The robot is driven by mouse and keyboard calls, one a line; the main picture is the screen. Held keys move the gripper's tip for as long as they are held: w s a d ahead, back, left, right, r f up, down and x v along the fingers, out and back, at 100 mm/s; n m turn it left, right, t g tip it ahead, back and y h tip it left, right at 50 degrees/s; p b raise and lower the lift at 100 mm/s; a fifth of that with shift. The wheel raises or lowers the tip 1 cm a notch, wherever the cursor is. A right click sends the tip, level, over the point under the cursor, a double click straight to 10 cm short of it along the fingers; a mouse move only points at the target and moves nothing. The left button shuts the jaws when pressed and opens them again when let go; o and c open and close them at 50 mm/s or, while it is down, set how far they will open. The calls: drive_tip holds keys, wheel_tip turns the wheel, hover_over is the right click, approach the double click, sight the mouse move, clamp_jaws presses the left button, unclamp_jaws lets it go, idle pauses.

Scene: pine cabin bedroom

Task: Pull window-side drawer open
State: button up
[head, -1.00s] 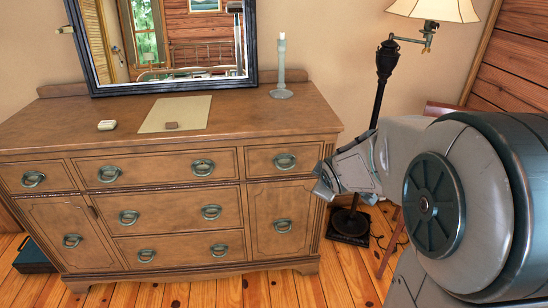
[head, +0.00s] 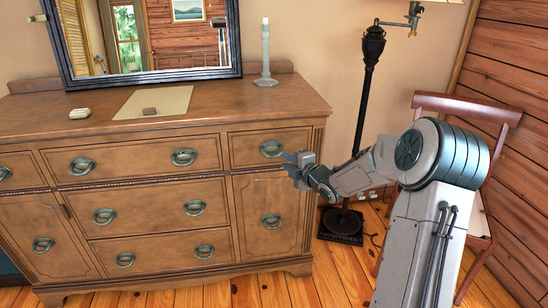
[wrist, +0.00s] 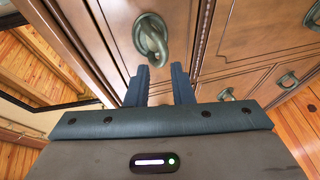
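The brown wooden dresser (head: 160,240) has its drawers shut. Its small upper right drawer (head: 245,150) carries a greenish ring handle (head: 271,148). My gripper (head: 292,165) is just right of and slightly below that handle in the head view, close to the dresser front. In the wrist view my gripper (wrist: 160,72) has its two dark fingers apart with an empty gap. A ring handle (wrist: 150,38) is just ahead of the fingertips, in line with the gap. I cannot tell whether the fingers touch it. No window shows directly; one is reflected in the mirror (head: 148,72).
A candlestick (head: 265,65), a paper sheet (head: 175,98) and small items are on the dresser top. A black lamp stand (head: 368,90) and a reddish chair (head: 460,102) are to the right, near my arm. Wooden floor (head: 270,292) lies clear in front.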

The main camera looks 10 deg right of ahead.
sight(275, 155)
drive_tip(key=x, duration=0.8)
drive_tip(key=shift+w+a+f, duration=0.1)
drive_tip(key=shift+w+a, duration=0.05)
drive_tip(key=shift+w, duration=0.05)
drive_tip(key=shift+b, duration=0.3)
clamp_jaws()
